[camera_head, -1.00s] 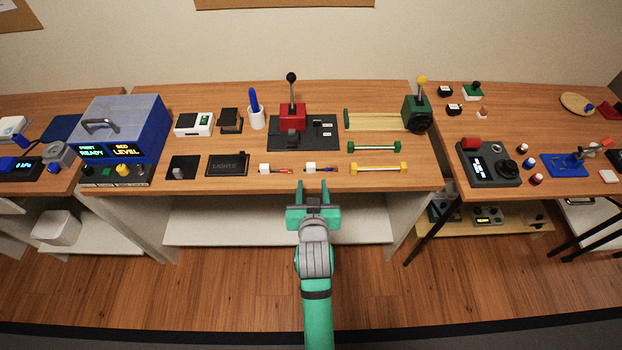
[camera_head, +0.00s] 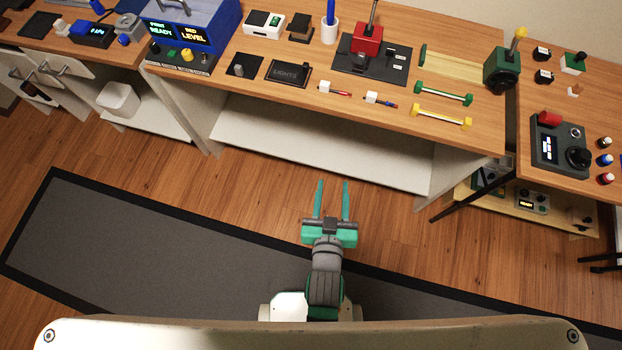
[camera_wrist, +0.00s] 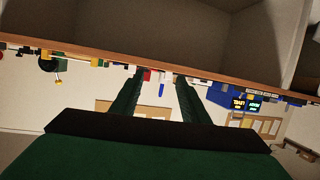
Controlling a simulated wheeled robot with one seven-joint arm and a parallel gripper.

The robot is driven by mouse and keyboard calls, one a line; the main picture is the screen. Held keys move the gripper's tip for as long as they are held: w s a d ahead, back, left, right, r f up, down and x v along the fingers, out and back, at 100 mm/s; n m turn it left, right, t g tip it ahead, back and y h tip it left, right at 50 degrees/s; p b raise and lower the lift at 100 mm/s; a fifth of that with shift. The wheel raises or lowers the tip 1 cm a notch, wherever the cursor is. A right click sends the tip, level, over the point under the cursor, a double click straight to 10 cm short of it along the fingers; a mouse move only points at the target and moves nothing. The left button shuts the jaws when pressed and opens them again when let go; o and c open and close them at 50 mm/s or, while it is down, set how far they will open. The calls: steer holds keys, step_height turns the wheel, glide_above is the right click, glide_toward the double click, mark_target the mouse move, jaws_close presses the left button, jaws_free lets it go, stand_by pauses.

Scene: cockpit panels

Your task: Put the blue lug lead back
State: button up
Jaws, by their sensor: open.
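Two small white blocks with short thin leads lie near the front edge of the middle table in the head view. The right one (camera_head: 372,97) has a lead that looks dark blue with an orange part (camera_head: 388,103). The left one (camera_head: 325,87) has a mostly red lead (camera_head: 342,93). They are too small to tell the lugs clearly. My gripper (camera_head: 332,183) is open and empty, over the floor in front of the table and apart from both leads. In the wrist view its two fingers (camera_wrist: 158,76) are spread, with the table edge beyond and the picture upside down.
Behind the leads stands a red lever block (camera_head: 367,40) on a dark plate. A green-ended bar (camera_head: 443,94) and a yellow-ended bar (camera_head: 441,118) lie to the right. A black LIGHTS panel (camera_head: 288,72) lies to the left. An open shelf (camera_head: 320,150) is under the tabletop.

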steer(key=s+a+r, duration=0.2)
steer(key=s, duration=0.6)
steer(key=s+a+r+t+y, duration=0.1)
steer(key=s+a+r, duration=0.1)
steer(key=s, duration=0.5)
steer(key=shift+s+a+r+n+y, duration=0.3)
steer(key=shift+s+a+n, duration=0.1)
steer(key=shift+a, duration=0.4)
